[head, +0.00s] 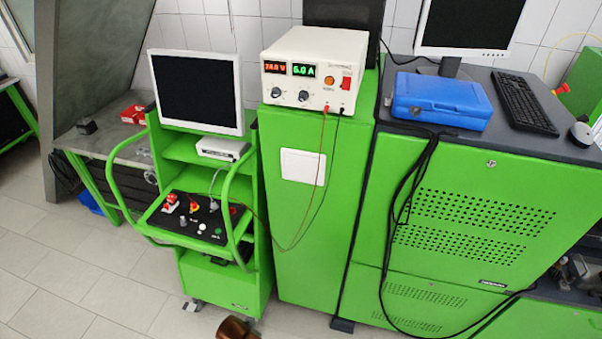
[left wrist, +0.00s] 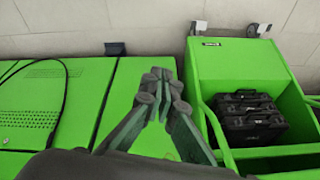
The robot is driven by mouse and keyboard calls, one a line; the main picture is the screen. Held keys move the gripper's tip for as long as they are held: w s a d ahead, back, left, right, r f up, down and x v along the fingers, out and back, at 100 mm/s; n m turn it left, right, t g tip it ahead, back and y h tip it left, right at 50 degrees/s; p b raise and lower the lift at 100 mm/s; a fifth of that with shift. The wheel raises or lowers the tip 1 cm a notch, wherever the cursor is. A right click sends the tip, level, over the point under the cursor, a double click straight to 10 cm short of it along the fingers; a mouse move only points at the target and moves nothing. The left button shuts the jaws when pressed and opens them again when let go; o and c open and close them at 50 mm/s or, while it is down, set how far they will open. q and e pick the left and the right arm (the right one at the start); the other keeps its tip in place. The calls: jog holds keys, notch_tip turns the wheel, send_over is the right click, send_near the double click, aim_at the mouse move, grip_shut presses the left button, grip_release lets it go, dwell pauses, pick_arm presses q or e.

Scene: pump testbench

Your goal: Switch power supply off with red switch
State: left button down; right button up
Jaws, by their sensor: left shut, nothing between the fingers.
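The white power supply (head: 318,90) stands on top of the tall green cabinet in the head view. Its two displays are lit, red at about 24.0 V and green at 5.0 A. The red switch (head: 346,83) is at the right end of its front panel; its position is too small to read. Red and black leads hang from the front. My left gripper (left wrist: 157,75) shows in the left wrist view, fingertips together and empty, pointing down past the green cabinets. Neither the power supply nor the switch shows in that view. My right gripper is in neither view.
A green cart (head: 220,290) with a monitor (head: 196,90) and control panel stands left of the cabinet. A blue case (head: 440,100), keyboard (head: 525,102) and another monitor (head: 468,22) are on the right cabinet. Black cases (left wrist: 250,117) sit in the cart. Floor at the left is clear.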

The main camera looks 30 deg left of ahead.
pick_arm(q)
notch_tip(320, 180, down, 20)
jog(key=s+d+b, duration=0.1)
jog(key=s+b, duration=0.1)
jog(key=b, duration=0.2)
jog(key=s+f+b, duration=0.3)
jog(key=s+f, duration=0.4)
jog(key=f, duration=0.3)
jog(key=s+f+g+b, duration=0.1)
jog(key=s+f+b, duration=0.2)
jog(key=s+f, duration=0.4)
jog(key=s+f+m+g+b, duration=0.1)
jog(key=s+f+b, duration=0.2)
jog(key=s+f, duration=0.4)
notch_tip(320, 180, down, 6)
jog(key=shift+s+d+f+h, duration=0.25)
jog(key=shift+s+d+h, duration=0.05)
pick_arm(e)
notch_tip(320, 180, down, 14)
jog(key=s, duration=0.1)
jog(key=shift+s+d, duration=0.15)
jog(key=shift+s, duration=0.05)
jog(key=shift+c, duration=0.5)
